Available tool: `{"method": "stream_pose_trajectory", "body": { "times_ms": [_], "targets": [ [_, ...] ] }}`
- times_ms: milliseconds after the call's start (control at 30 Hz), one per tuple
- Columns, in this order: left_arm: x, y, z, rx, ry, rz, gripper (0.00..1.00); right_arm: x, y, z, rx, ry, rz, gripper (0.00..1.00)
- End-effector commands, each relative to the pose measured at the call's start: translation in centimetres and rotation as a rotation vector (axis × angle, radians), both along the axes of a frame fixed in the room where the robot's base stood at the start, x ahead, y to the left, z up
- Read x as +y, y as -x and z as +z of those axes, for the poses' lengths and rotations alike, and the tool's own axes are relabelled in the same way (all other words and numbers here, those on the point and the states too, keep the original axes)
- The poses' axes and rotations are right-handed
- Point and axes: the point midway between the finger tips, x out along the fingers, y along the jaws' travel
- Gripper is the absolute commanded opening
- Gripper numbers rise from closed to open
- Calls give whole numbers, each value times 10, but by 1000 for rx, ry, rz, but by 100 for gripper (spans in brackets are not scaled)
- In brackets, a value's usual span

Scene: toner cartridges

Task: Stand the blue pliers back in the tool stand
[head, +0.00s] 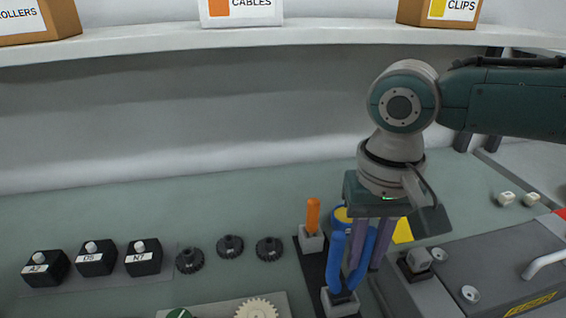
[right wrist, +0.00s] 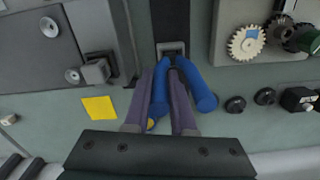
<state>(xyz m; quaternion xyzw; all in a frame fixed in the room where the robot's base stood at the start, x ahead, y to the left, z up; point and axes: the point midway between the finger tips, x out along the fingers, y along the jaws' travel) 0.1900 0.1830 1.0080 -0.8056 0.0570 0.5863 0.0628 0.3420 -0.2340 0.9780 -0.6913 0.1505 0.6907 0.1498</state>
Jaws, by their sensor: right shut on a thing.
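The blue pliers (head: 333,262) are upright with handles up, their lower end at the near grey socket (head: 340,303) of the black tool stand (head: 312,264). The socket also shows in the right wrist view (right wrist: 172,48). How deep the jaws sit in it is hidden. My right gripper (head: 365,262) points down and is shut on one handle of the pliers (right wrist: 160,97); the other handle (right wrist: 202,92) lies outside its fingers (right wrist: 163,80). My left gripper is in neither view.
An orange-handled tool (head: 312,216) stands in the stand's far socket. A blue and yellow round thing (head: 342,214) is behind the pliers. A grey machine (head: 480,270) is at right, black gears (head: 230,246) and labelled black blocks (head: 96,260) at left. A shelf (head: 290,38) spans the back.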

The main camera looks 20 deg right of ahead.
Motion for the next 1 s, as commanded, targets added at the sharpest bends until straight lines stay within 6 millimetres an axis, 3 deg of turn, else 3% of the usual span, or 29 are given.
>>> {"method": "stream_pose_trajectory", "body": {
  "times_ms": [67, 333, 667, 1000],
  "targets": [
    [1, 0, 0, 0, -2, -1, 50, 0, 0, 0, -1, 0, 0, 28],
    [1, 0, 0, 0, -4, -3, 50, 0, 0, 0, 0, -1, 0, 58],
    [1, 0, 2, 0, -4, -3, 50, 0, 0, 6, -1, -2, 0, 58],
    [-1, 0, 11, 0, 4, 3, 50, 0, -1, 70, -4, -1, 2, 58]
  ]
}}
